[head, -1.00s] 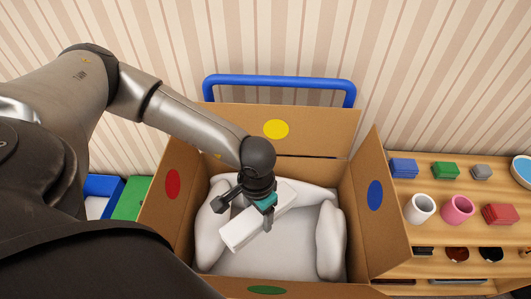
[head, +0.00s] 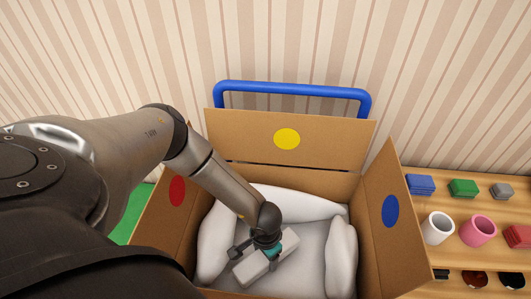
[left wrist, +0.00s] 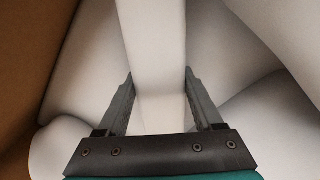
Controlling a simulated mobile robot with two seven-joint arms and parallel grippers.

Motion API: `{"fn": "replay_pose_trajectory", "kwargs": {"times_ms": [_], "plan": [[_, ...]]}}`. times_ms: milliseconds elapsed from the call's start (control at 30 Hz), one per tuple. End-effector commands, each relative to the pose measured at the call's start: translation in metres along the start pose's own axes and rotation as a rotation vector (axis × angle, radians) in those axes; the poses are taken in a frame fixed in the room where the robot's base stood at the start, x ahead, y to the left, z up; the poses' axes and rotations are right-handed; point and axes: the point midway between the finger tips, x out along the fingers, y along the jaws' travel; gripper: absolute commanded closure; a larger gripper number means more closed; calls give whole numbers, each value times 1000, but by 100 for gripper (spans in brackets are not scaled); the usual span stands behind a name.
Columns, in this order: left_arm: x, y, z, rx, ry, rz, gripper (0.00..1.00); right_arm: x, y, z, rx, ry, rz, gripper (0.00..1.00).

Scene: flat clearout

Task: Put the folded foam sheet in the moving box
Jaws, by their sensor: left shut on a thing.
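The folded foam sheet (head: 251,268) is a pale grey-white slab inside the open moving box (head: 326,180). My left gripper (head: 266,257) is down in the box, shut on the foam sheet. In the left wrist view the foam sheet (left wrist: 155,50) runs between the two fingers of the gripper (left wrist: 160,102). White padding lines the box's back, left and right sides. I cannot tell whether the foam sheet touches the box floor. My right gripper is out of view.
The box flaps stand open, with yellow, red and blue dots. A blue handle (head: 293,87) rises behind the box. A wooden shelf (head: 450,205) at right holds a white mug (head: 437,229), a pink mug (head: 478,231) and folded cloths. A green item (head: 127,215) lies left.

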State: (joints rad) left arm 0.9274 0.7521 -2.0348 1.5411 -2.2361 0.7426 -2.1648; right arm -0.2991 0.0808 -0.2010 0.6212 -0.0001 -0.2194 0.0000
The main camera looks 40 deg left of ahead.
Motion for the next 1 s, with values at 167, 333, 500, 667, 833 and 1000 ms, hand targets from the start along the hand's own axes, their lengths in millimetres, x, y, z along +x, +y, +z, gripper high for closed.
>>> {"fn": "replay_pose_trajectory", "kwargs": {"times_ms": [167,333,500,667,833,1000], "plan": [[1,0,0,0,0,1,86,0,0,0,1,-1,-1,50],[3,0,0,0,0,1,86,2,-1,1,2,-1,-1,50],[4,0,0,0,0,1,19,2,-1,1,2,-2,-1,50],[4,0,0,0,0,1,2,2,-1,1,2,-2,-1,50],[3,0,0,0,0,1,2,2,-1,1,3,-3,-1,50],[-1,0,0,0,1,1,2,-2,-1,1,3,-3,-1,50]]}}
